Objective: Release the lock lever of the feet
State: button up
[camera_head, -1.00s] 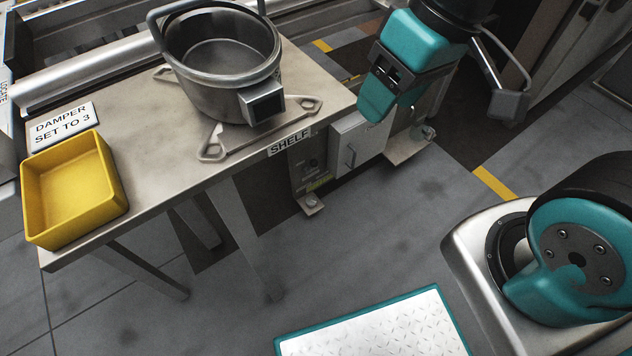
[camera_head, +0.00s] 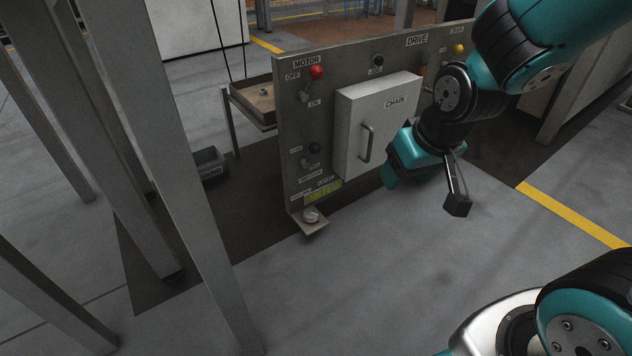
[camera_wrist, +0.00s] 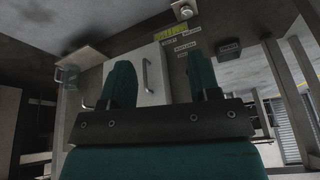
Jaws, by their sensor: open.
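A grey panel (camera_head: 292,109) stands upright on the floor. A foot bracket with a pale round knob (camera_head: 310,217) juts from its lower left corner and also shows at the top of the wrist view (camera_wrist: 183,11). The wrist view shows another bracket (camera_wrist: 84,58) at left, with a small fitting on it; in the head view my gripper's area hides it. I cannot make out which part is the lock lever. My gripper (camera_head: 392,172) is open and empty, low in front of the panel's right part. Its two teal fingers (camera_wrist: 163,78) are spread before the white door.
The panel carries a white CHAIN door (camera_head: 380,115) with a bar handle (camera_head: 367,142), a red MOTOR button (camera_head: 317,72), switches and a yellow-green strip (camera_head: 323,191). A dark bin (camera_head: 209,163) and steel legs (camera_head: 195,150) stand left. Floor in front is clear.

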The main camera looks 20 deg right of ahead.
notch_tip(320, 180, down, 6)
jog(key=w+t+b, duration=0.1)
jog(key=w+b, duration=0.1)
jog(key=m+t+y+p, duration=0.1)
jog(key=t+p, duration=0.9)
jog(key=t, duration=0.3)
send_near(317, 151)
jog(key=w+b, duration=0.1)
jog(key=w, duration=0.2)
jog(key=w+b, duration=0.1)
jog(key=w, duration=0.1)
jog(key=w+b, duration=0.1)
jog(key=w, duration=0.2)
jog(key=shift+w+a+b, duration=0.3)
jog(key=shift+w+b, duration=0.05)
jog(key=shift+b, duration=0.05)
jog(key=shift+w+a+p, duration=0.15)
jog(key=shift+w+p, duration=0.3)
jog(key=shift+w, duration=0.55)
